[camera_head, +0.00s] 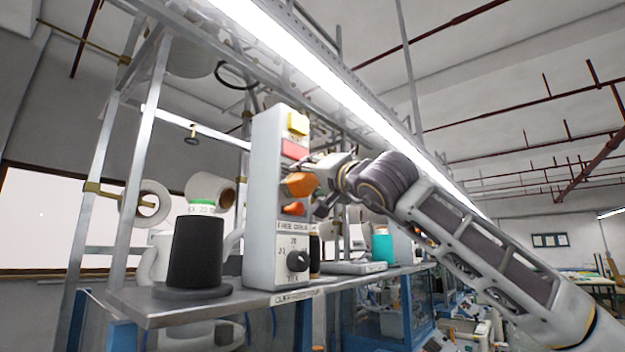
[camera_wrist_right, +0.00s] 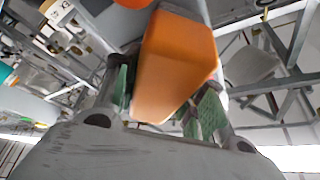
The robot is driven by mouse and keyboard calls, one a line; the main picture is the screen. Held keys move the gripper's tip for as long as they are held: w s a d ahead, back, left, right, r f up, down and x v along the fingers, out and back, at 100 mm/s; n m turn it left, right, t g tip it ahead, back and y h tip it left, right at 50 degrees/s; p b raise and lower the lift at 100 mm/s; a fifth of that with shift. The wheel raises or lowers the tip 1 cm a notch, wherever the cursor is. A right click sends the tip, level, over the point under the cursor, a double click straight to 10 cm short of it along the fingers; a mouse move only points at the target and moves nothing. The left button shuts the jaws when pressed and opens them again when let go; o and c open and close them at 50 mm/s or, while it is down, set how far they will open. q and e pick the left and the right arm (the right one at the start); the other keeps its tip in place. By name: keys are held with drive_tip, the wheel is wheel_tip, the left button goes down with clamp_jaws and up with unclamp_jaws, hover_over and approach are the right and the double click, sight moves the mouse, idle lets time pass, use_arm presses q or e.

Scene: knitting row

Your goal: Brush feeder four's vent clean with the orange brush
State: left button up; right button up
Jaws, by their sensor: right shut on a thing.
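My right gripper (camera_head: 314,188) reaches in from the right to the front of a tall grey box (camera_head: 264,190). It is shut on an orange block-shaped piece (camera_head: 297,184), which I take for the orange brush. In the right wrist view the orange piece (camera_wrist_right: 172,65) sits between the green-padded fingers (camera_wrist_right: 165,98). No bristles show, and I cannot tell whether the piece touches the box. I cannot make out feeder four or its vent. My left gripper is not in view.
The box carries a yellow piece (camera_head: 298,123), a red piece (camera_head: 294,149), a lower orange-red piece (camera_head: 293,208) and a black knob (camera_head: 298,261). It stands on a metal shelf (camera_head: 150,306), beside a black yarn cone (camera_head: 196,252). A teal spool (camera_head: 381,247) stands further right.

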sight(300, 174)
drive_tip(key=shift+s+a, duration=0.1)
drive_tip(key=shift+s+a+b, duration=0.5)
drive_tip(key=shift+s+a, duration=0.1)
drive_tip(key=shift+s, duration=0.2)
drive_tip(key=shift+s+a+b, duration=0.45)
drive_tip(key=shift+s+a, duration=0.15)
drive_tip(key=shift+s, duration=0.2)
drive_tip(key=shift+d, duration=0.15)
drive_tip(key=shift+s+d+b, duration=0.3)
drive_tip(key=shift+s, duration=0.05)
drive_tip(key=s+d+b, duration=0.2)
drive_tip(key=s+d, duration=0.2)
drive_tip(key=d, duration=0.2)
drive_tip(key=shift+s+d, duration=0.2)
drive_tip(key=shift+s, duration=0.05)
